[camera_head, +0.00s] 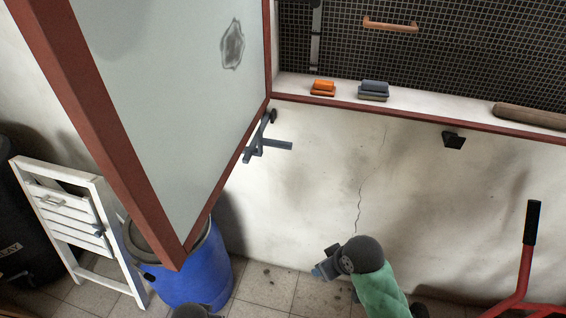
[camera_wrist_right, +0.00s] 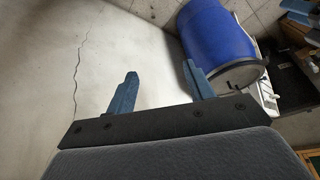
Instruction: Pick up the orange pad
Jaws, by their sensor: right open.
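The orange pad (camera_head: 323,88) lies on the white sill, near its left end, at the top middle of the head view. A similar grey-blue pad (camera_head: 373,91) lies to its right with a gap between them. My right gripper (camera_head: 322,270) is low in front of the wall, well below the sill and the orange pad. In the right wrist view its two blue fingers (camera_wrist_right: 160,75) are apart with nothing between them. The orange pad does not show in that view. My left gripper is not in view.
An open window sash with a red-brown frame (camera_head: 92,130) juts out left of the pad. A latch (camera_head: 265,143) sticks out below the sill (camera_head: 435,107). A brown roll (camera_head: 530,115) lies on the sill's right. A blue barrel (camera_head: 200,272) and white folding stool (camera_head: 75,215) stand left.

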